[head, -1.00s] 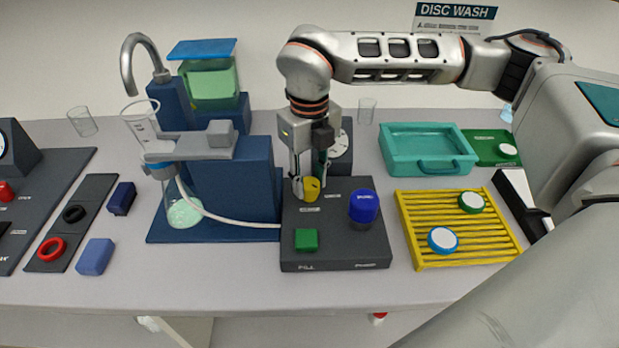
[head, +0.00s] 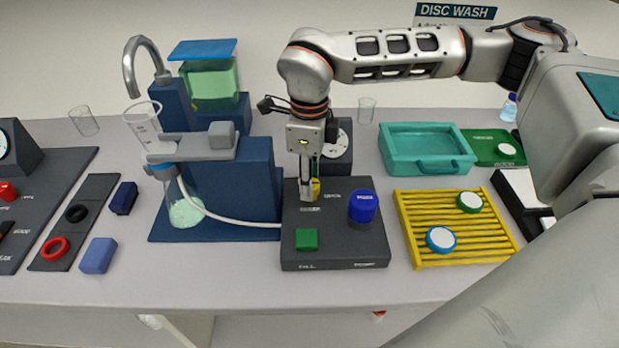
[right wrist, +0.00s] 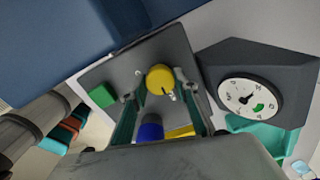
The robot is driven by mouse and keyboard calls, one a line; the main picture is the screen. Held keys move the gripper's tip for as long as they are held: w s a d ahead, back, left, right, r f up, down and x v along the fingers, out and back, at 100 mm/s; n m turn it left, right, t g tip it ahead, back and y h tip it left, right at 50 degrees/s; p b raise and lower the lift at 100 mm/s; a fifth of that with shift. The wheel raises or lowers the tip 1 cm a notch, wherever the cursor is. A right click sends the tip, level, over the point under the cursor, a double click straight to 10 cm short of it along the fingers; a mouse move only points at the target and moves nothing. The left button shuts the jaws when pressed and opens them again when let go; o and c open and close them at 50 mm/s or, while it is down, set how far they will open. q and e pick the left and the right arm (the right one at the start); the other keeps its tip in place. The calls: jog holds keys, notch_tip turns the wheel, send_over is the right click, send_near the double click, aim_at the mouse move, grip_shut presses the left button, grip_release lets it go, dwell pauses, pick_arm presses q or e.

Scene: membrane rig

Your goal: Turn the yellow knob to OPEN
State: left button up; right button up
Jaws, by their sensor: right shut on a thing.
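The yellow knob (head: 316,187) sits at the back of the dark control box (head: 335,258), partly hidden by my right gripper in the head view. In the right wrist view the round yellow knob (right wrist: 160,79) shows between the two fingers. My right gripper (head: 308,192) points down from above and is shut on the knob. The small labels beside the knob are too blurred to read for certain. My left gripper is not in view.
On the same box are a green square button (head: 306,239) and a blue knob (head: 363,206). A pressure-type dial (right wrist: 250,95) stands behind it. The flask stand (head: 245,180) with its white hose is close on the left. A yellow rack (head: 460,255) lies to the right.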

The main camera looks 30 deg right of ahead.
jog(key=shift+r, duration=0.1)
dwell(0.3)
jog(key=o, duration=1.1)
notch_tip(320, 180, up, 12)
jog(key=shift+f, duration=0.1)
dwell(0.4)
